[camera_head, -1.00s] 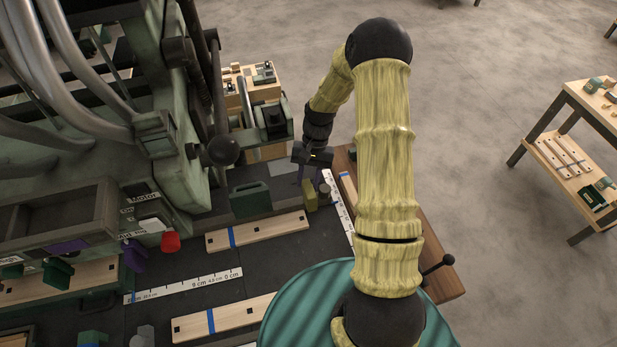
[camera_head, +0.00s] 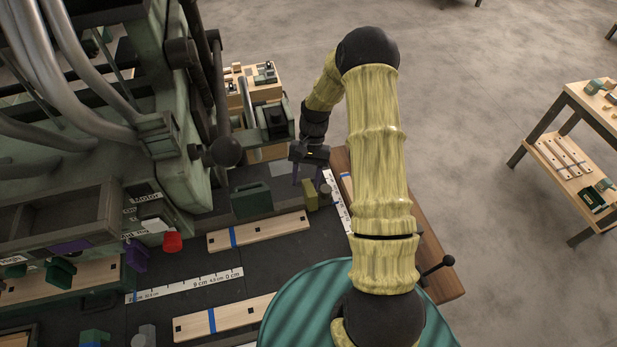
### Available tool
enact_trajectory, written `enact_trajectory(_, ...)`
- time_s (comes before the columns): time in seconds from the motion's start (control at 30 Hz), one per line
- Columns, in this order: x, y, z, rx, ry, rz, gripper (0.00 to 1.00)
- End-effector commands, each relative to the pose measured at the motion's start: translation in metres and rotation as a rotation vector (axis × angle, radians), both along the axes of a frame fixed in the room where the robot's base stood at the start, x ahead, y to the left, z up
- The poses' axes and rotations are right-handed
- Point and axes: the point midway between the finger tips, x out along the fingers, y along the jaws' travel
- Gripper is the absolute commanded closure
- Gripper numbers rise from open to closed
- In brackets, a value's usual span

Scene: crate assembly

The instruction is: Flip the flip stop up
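My gripper (camera_head: 308,177) points down at the far end of the dark machine table, with its two fingers apart and nothing seen between them. A small olive block (camera_head: 311,198) stands just below the fingertips in the picture, with a grey rounded piece (camera_head: 325,190) at its right. These look like the flip stop, but they are too small to tell for sure or to tell whether it is up or down. The fingertips appear just above or behind the block; I cannot tell whether they touch it.
A white ruler strip (camera_head: 337,203) runs beside the block. A dark green block (camera_head: 251,199) stands to its left. A drilled wooden slat (camera_head: 259,232) lies nearer. The large green machine (camera_head: 160,160) closes off the left. Open floor (camera_head: 480,130) lies to the right.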

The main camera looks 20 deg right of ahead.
Motion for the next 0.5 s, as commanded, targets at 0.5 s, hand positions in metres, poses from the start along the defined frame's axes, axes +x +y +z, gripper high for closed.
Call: enact_trajectory(0.5, 0.012, -0.011, 0.024, -0.006, -0.004, -0.001, 0.53)
